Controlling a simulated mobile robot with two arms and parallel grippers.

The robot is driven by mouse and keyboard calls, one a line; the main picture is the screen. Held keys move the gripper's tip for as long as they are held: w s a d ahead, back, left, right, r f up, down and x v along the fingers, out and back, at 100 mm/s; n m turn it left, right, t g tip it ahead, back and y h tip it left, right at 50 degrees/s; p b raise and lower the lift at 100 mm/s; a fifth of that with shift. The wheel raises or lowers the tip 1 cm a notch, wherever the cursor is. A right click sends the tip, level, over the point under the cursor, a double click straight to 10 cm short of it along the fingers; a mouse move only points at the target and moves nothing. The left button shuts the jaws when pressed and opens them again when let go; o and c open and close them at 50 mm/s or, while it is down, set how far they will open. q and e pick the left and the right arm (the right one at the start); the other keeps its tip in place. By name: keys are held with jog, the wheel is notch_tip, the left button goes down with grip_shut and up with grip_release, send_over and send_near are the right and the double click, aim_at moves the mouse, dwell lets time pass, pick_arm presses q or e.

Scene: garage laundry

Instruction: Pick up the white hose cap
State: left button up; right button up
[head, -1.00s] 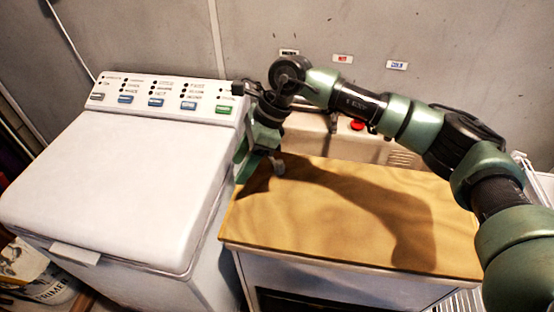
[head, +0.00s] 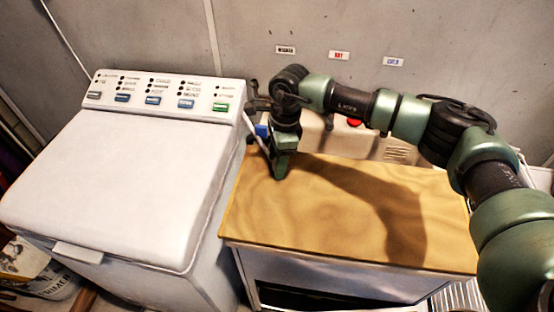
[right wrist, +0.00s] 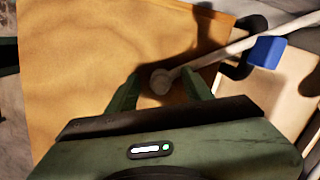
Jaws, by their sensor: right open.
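In the head view my right gripper (head: 280,165) points down at the back left corner of the wooden top (head: 330,225). The cap is hidden behind the gripper there. My left gripper is not in view.
A white washer (head: 120,185) with a raised button panel stands directly left of the wooden top. A blue block (right wrist: 267,51) sits by the hose. A beige box (head: 310,135) with a red button (head: 353,123) stands behind. The wooden top's front is clear.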

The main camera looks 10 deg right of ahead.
grip_shut()
